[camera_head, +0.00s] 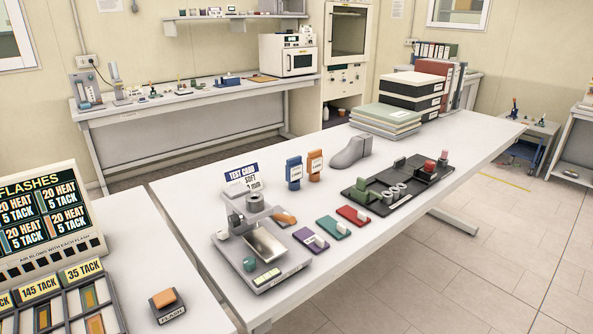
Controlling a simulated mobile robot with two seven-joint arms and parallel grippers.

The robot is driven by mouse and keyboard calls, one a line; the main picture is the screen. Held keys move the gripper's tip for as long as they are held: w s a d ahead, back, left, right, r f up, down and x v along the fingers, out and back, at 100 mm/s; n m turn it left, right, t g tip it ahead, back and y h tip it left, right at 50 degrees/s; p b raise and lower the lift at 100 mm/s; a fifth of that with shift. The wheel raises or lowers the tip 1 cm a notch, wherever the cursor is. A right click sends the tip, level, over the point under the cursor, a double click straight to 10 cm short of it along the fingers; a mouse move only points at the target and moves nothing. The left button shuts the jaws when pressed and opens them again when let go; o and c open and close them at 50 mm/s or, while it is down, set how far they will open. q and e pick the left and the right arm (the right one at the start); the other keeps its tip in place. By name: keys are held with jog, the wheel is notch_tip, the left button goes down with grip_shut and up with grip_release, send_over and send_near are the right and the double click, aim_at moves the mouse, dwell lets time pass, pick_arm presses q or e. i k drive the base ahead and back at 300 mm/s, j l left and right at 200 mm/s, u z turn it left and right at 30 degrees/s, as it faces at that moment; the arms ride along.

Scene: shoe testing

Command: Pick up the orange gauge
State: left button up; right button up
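A small orange upright block (315,165) with a white label stands on the long white table (400,217), just right of a similar blue block (294,173). It looks like the orange gauge, but its label is too small to read. A flatter orange piece (285,218) sits at the back right of the grey test device (261,245). Neither of my grippers is in view, and nothing touches the orange block.
A test card sign (243,177) stands left of the blocks and a grey shoe form (350,152) to the right. A black tray (400,183) and purple, green and red pieces (352,215) lie nearer. A flash button (167,305) is at the lower left.

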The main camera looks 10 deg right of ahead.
aim_at(314, 164)
jog(key=l+u, duration=0.15)
jog(key=u, duration=0.35)
jog(key=l+u, duration=0.15)
jog(key=u, duration=0.35)
jog(key=l+u, duration=0.2)
jog(key=u, duration=0.3)
jog(key=k+l+u, duration=0.1)
jog(key=l+u, duration=0.15)
jog(key=k+l+u, duration=0.1)
jog(key=l+u, duration=0.15)
jog(key=l, duration=0.2)
jog(key=k+l+u, duration=0.35)
jog(key=l, duration=0.25)
jog(key=k+l+u, duration=0.25)
jog(key=k+l, duration=0.15)
jog(key=l, duration=0.2)
